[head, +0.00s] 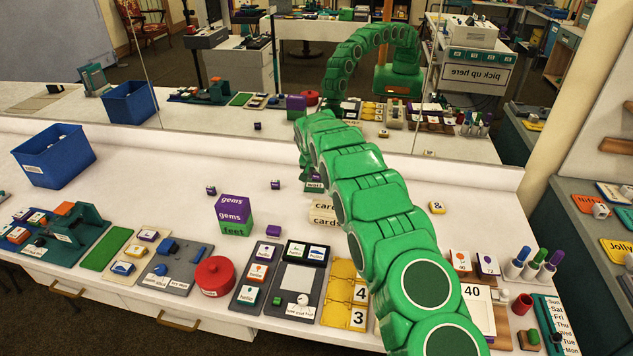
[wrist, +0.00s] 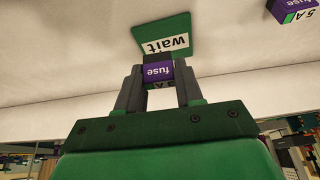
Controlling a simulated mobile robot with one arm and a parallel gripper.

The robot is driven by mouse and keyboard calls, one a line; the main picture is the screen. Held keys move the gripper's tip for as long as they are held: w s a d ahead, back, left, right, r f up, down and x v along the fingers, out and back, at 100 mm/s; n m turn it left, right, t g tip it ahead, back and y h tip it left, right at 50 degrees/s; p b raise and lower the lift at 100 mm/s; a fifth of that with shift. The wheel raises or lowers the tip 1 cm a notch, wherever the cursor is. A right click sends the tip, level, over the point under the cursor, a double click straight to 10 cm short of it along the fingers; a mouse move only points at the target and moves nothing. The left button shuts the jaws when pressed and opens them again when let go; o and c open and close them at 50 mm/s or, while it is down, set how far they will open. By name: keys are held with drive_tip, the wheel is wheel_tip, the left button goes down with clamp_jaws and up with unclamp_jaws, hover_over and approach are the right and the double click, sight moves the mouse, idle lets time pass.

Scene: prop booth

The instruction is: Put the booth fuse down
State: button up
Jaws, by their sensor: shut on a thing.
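My gripper (wrist: 158,84) is shut on the booth fuse (wrist: 158,70), a small purple block with a white "fuse" label, held between the two fingertips. A green mat with a white "wait" label (wrist: 166,32) lies just beyond the fuse in the wrist view, and the fuse overlaps its edge in the picture. I cannot tell whether the fuse touches the mat or the counter. In the head view the "wait" label (head: 314,187) shows beside my arm's end, at the back middle of the white counter; my arm hides much of the fuse and mat there.
Similar small purple blocks stand at the back, one (head: 275,185) left of the mat and another (head: 211,190) farther left. A purple-and-green gems block (head: 235,214) and a "cards" box (head: 322,212) stand in front. A mirror runs behind. The counter between blue bin (head: 55,157) and blocks is clear.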

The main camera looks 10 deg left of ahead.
sight(316, 178)
drive_tip(key=shift+w+f, duration=0.15)
drive_tip(key=shift+f, duration=1.65)
drive_tip(key=shift+f, duration=0.15)
drive_tip(key=o, duration=1)
drive_tip(key=shift+r, duration=0.2)
drive_tip(key=shift+v, duration=0.8)
drive_tip(key=v, duration=1)
drive_tip(key=shift+r, duration=0.15)
